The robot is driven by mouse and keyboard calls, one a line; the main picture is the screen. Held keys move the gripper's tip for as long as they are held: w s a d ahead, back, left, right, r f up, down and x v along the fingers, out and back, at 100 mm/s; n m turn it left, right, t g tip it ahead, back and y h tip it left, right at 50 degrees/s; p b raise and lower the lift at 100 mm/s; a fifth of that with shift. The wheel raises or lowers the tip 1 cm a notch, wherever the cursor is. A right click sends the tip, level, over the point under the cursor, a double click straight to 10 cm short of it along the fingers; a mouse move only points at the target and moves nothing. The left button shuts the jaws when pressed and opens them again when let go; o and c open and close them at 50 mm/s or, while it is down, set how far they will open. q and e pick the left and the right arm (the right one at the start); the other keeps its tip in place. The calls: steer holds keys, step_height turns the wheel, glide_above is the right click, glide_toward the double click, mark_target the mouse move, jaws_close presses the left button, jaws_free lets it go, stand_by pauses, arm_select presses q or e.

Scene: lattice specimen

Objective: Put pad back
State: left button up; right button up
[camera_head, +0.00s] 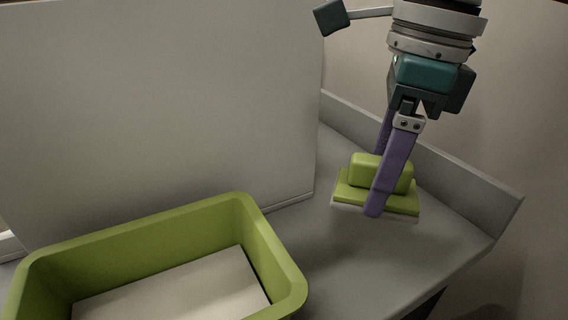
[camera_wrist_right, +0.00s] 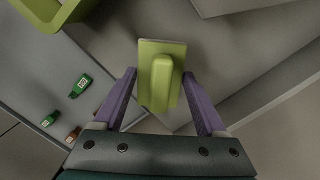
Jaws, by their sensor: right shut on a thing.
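The pad (camera_head: 355,195) is a green block with a raised green grip on top and a pale underside. It is at the right of the head view, over the grey counter, seemingly level and a little above it. My right gripper (camera_head: 380,184) comes down from above with its purple fingers on either side of the grip, shut on it. In the right wrist view the pad (camera_wrist_right: 150,60) lies between the fingertips (camera_wrist_right: 160,76). The pad's contact with the fingers is partly hidden. My left gripper is in neither view.
A green bin (camera_head: 275,265) with a pale flat floor stands at the lower left. A large light panel (camera_head: 160,100) rises behind it. A grey raised edge (camera_head: 440,170) borders the counter (camera_head: 340,260).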

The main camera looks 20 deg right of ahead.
mark_target(359, 240)
step_height(359, 240, down, 7)
steer(key=shift+r, duration=0.2)
steer(key=shift+f+b, duration=0.15)
steer(key=shift+b, duration=0.2)
steer(key=o, duration=1.2)
steer(key=shift+o, duration=0.2)
steer(key=r, duration=0.8)
steer(key=s+d+r+p, duration=0.1)
steer(key=r, duration=0.3)
steer(key=shift+r, duration=0.15)
